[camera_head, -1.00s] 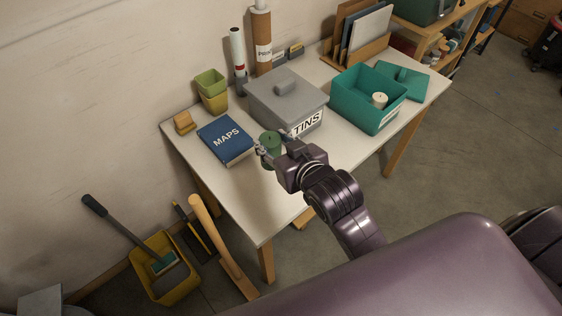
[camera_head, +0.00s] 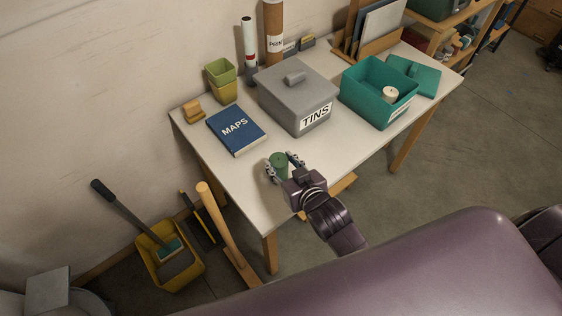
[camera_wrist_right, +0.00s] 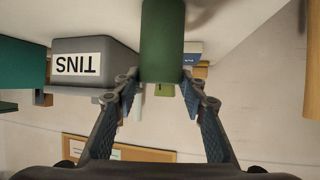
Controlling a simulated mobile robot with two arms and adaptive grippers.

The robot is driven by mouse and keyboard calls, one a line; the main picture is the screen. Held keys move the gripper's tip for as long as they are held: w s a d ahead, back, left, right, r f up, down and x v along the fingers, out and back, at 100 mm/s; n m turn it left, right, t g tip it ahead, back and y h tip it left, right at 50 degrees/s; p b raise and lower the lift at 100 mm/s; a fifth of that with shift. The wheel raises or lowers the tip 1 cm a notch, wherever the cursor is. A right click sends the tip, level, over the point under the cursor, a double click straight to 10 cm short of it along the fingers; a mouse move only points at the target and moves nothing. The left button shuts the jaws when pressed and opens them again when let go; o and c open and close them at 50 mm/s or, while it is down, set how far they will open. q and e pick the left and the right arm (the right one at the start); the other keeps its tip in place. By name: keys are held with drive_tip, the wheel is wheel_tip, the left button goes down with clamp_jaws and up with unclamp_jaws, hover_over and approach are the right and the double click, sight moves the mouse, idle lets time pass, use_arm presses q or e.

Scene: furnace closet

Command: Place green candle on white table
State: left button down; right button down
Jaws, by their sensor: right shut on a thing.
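The green candle (camera_head: 279,161) is a dark green cylinder over the front part of the white table (camera_head: 226,172), in front of the grey TINS box. My right gripper (camera_head: 284,167) is shut on the candle, with one finger on each side. In the right wrist view, which looks upside down, the candle (camera_wrist_right: 162,42) stands between the two fingertips (camera_wrist_right: 161,84). A soft shadow lies on the pale surface beside it. I cannot tell whether its base touches the table. My left gripper is not in view.
A blue MAPS book (camera_head: 236,130), a grey TINS box (camera_head: 297,95) and a teal box (camera_head: 372,95) holding a pale candle (camera_head: 390,93) stand behind. Bare tabletop lies left of the candle.

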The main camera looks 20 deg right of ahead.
drive_tip(key=shift+f, duration=0.1)
drive_tip(key=c, duration=1.2)
unclamp_jaws()
drive_tip(key=b+v, duration=0.1)
drive_tip(key=v, duration=1.1)
